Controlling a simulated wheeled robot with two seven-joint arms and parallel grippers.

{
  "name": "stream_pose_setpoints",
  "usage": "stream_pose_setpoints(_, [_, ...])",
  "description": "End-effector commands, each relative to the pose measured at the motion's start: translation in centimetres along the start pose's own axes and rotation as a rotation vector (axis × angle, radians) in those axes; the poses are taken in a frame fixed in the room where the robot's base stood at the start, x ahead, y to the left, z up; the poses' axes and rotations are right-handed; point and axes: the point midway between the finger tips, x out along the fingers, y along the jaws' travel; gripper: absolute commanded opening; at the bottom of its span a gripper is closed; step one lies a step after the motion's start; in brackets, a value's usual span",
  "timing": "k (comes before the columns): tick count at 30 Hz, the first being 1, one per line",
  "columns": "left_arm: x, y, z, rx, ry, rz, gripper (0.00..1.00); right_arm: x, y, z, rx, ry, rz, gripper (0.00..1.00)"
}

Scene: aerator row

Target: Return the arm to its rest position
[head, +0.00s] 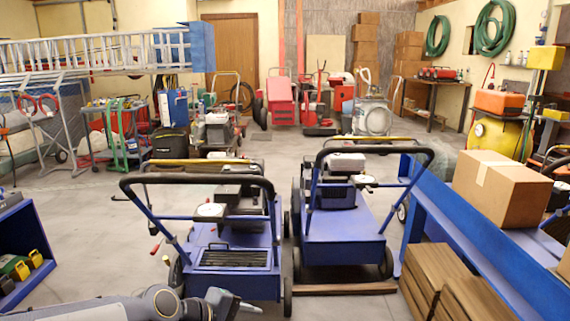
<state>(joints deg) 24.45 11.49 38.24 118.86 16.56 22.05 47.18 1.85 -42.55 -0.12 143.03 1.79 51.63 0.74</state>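My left arm comes in along the bottom left edge. Its gripper (235,303) is low in front of the left blue aerator (235,270), by its lower front. I cannot tell whether its fingers are apart or whether they touch the machine. A second blue aerator (340,235) stands just to the right, close beside the first. Both have black loop handles that rise toward me and engines on top. My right gripper is not in view.
A blue bench (455,222) on the right carries a cardboard box (500,187), with flat cartons (440,280) below. A wooden strip (345,289) lies by the right aerator. A blue shelf (18,250) stands at left. Grey floor (95,235) is clear left of the aerators.

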Motion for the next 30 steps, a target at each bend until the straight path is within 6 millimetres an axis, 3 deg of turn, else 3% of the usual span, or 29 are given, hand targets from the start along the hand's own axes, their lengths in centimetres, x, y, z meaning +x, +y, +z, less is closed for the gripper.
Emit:
stream_pose_setpoints(3, [-4.9, -3.9, 0.4, 0.278, 0.101, -0.115, 0.48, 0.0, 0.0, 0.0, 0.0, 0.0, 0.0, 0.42])
stream_pose_setpoints(9, [-11.6, -9.8, 1.4, 0.581, 0.173, -0.243, 0.48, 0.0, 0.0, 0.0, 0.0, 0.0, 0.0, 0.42])
stream_pose_setpoints(15, [-15.0, -14.0, 2.8, 0.744, 0.179, -0.285, 0.48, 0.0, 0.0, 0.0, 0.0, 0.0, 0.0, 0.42])
stream_pose_setpoints(22, [-16.9, -17.9, 4.4, 0.886, 0.157, -0.285, 0.48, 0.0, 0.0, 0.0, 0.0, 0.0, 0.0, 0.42])
stream_pose_setpoints(24, [-18.6, -15.9, 4.9, 0.882, 0.153, -0.291, 0.48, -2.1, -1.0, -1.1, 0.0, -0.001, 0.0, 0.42])
stream_pose_setpoints(30, [-21.5, -12.8, 5.8, 0.88, 0.154, -0.291, 0.48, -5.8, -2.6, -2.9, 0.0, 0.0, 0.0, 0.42])
